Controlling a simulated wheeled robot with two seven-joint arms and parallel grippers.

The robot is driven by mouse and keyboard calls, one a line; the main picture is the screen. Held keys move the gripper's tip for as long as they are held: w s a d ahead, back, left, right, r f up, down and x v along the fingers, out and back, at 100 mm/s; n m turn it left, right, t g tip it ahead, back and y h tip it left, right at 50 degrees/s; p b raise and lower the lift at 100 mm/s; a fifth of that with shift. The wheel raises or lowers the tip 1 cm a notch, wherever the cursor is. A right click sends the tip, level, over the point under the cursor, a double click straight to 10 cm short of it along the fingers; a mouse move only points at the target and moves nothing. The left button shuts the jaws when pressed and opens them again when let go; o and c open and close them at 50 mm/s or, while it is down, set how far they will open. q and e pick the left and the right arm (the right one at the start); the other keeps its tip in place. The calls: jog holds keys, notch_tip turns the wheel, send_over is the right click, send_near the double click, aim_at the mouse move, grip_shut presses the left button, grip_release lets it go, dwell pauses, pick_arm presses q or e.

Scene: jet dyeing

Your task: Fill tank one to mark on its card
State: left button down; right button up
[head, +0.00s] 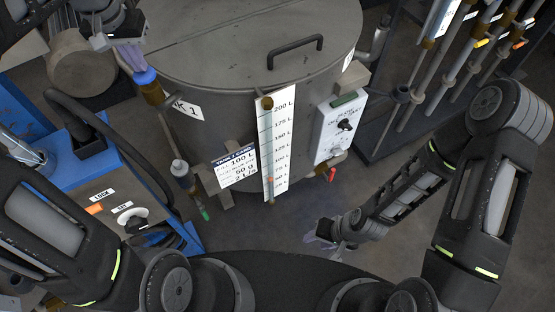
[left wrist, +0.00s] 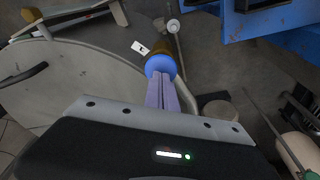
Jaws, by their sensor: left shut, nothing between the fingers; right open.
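The large grey lidded tank (head: 225,60) stands in the centre; its label (head: 187,108) partly reads "K 1". A white card (head: 236,168) on its front reads 100 L, with smaller lines below. Beside it is a tall white gauge scale (head: 280,140) topped at 200 L; I cannot make out a liquid level. A blue-capped brass fitting (head: 146,77) is at the tank's left; its blue cap shows in the left wrist view (left wrist: 160,65). My left gripper (head: 131,58) is shut and empty, fingertips at the cap, contact unclear. My right gripper (head: 318,238) is open, low before the tank.
A white control box (head: 340,128) with a black knob is right of the gauge, a red-handled tap (head: 332,174) below it. A blue cart (head: 85,170) with a black handle stands at left. Racked pipes and gauges (head: 440,75) stand at right. Floor between is clear.

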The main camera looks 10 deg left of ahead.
pick_arm(q)
jog(key=shift+f+b, duration=0.65)
jog(key=shift+f, duration=0.45)
dwell(2.1)
dwell(0.4)
jog(key=shift+r+p, duration=1.25)
jog(key=shift+r, duration=0.3)
notch_tip(320, 180, up, 4)
jog(key=p, duration=0.3)
jog(key=shift+r, duration=0.1)
